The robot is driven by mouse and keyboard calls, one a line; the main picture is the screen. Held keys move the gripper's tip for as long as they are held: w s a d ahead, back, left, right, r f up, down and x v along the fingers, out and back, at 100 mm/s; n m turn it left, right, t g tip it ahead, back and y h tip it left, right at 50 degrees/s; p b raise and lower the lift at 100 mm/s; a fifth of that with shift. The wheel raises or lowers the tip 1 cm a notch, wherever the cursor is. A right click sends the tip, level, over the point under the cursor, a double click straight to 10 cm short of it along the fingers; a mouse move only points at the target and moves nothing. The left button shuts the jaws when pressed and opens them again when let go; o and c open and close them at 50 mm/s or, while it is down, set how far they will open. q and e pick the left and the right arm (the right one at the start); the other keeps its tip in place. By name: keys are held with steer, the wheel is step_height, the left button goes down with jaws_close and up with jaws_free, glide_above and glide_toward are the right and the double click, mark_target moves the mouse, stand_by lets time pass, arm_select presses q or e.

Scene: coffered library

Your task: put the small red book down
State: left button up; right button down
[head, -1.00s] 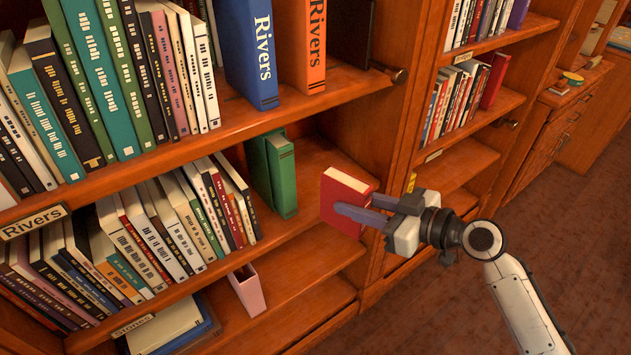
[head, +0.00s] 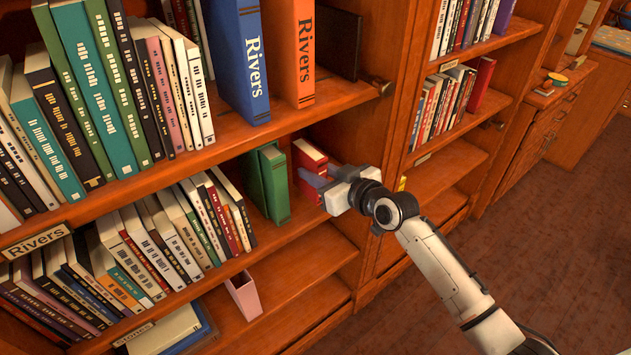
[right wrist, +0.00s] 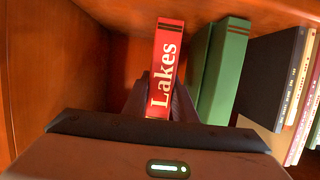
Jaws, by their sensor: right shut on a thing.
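The small red book (head: 309,156) is upright on or just above the middle shelf, inside the bookcase, to the right of two green books (head: 274,182). In the right wrist view the red book (right wrist: 167,60) shows its spine, lettered "Lakes". My right gripper (head: 312,181) is shut on it from the front, its fingers on either side of the spine. In the wrist view a narrow gap shows between the red book and the nearer green book (right wrist: 226,70). The book's bottom edge is hidden by the gripper, so I cannot tell whether it touches the shelf. My left gripper is not in view.
Above stand a blue "Rivers" book (head: 238,60) and an orange one (head: 290,55). Left of the green books is a row of leaning books (head: 180,235). A pink holder (head: 245,295) is on the lower shelf. The bookcase side wall (right wrist: 50,65) is near the red book.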

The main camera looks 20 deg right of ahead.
steer(key=shift+f, duration=1.25)
steer(key=shift+f+b, duration=0.15)
steer(key=shift+b, duration=0.15)
steer(key=c, duration=1.4)
jaws_free()
steer(key=shift+c, duration=0.2)
